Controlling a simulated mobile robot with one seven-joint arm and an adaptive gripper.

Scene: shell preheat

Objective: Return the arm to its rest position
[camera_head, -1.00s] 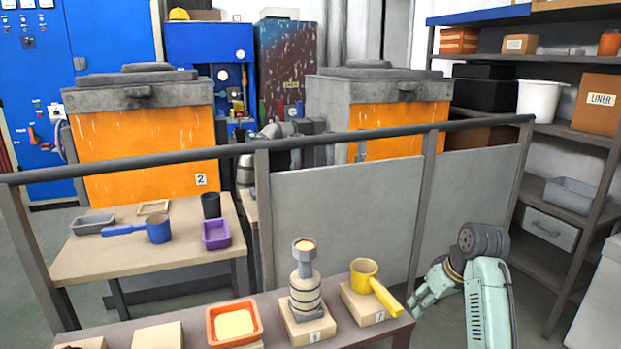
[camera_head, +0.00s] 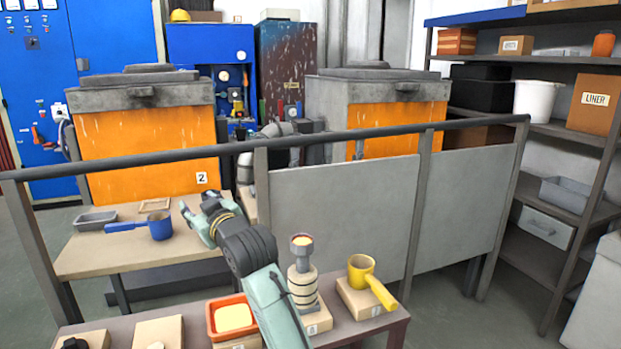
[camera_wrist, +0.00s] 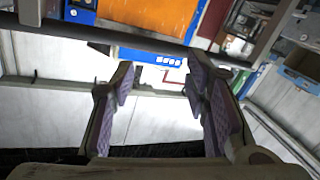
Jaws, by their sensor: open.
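My arm reaches up from the bottom of the head view, in front of the front table (camera_head: 388,328). My gripper (camera_head: 196,204) is at its upper end, pointing up and left. In that picture it overlaps the right part of the worktable behind the railing. Its fingers are spread apart. The wrist view shows a clear gap between the two padded fingers of my gripper (camera_wrist: 160,85), with nothing held. The black cup and purple tray seen earlier on the worktable are hidden behind my gripper.
A dark railing (camera_head: 345,137) with grey panels crosses the scene. A blue pan (camera_head: 160,226) is on the worktable (camera_head: 95,257). Shelves (camera_head: 545,215) stand right.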

